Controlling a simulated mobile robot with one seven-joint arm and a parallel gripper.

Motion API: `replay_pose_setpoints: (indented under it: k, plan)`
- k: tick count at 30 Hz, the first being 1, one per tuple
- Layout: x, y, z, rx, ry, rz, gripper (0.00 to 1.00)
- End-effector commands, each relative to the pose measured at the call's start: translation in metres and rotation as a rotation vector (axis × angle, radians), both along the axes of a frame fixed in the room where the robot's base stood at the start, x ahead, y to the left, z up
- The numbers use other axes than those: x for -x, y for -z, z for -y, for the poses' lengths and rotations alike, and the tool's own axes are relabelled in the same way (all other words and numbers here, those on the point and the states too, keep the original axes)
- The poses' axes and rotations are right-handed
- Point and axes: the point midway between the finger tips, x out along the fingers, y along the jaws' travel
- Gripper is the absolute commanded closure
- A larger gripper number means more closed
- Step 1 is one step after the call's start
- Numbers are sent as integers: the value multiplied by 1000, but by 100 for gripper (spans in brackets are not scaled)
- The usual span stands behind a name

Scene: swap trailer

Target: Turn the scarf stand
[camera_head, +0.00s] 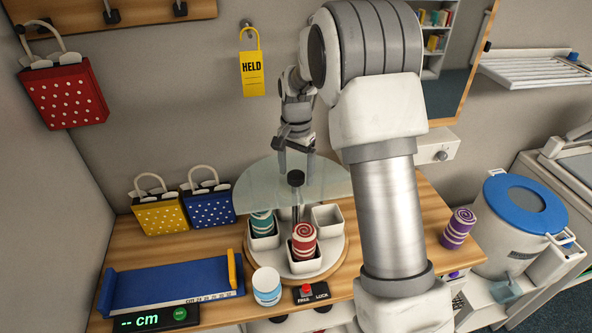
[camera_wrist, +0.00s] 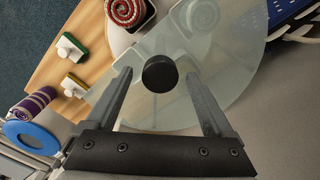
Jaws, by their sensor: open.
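The scarf stand is a round turntable (camera_head: 329,258) on the wooden counter, with white square cups around a central post. A red rolled scarf (camera_head: 304,240) sits in the front cup and a teal one (camera_head: 262,224) in the left cup; the right cup (camera_head: 327,217) looks empty. A clear glass disc (camera_head: 262,187) covers the back part, with a black knob (camera_head: 296,178) at the post's top. In the wrist view the knob (camera_wrist: 160,73) lies between the fingers of my open gripper (camera_wrist: 160,88). My gripper also shows above the disc, behind the knob, in the head view (camera_head: 296,165); contact cannot be told.
A purple roll (camera_head: 459,228) stands at right by a white bin (camera_head: 520,220). Yellow (camera_head: 160,213) and blue (camera_head: 210,207) bags stand at back left.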

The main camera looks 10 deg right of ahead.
Motion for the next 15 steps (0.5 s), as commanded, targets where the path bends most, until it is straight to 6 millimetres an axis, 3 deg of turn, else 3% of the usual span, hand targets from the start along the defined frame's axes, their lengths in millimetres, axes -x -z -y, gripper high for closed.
replay_pose_setpoints:
  k: [10,15]
  plan:
    - [0,5,0,0,0,0,13]
    - [0,5,0,0,0,0,42]
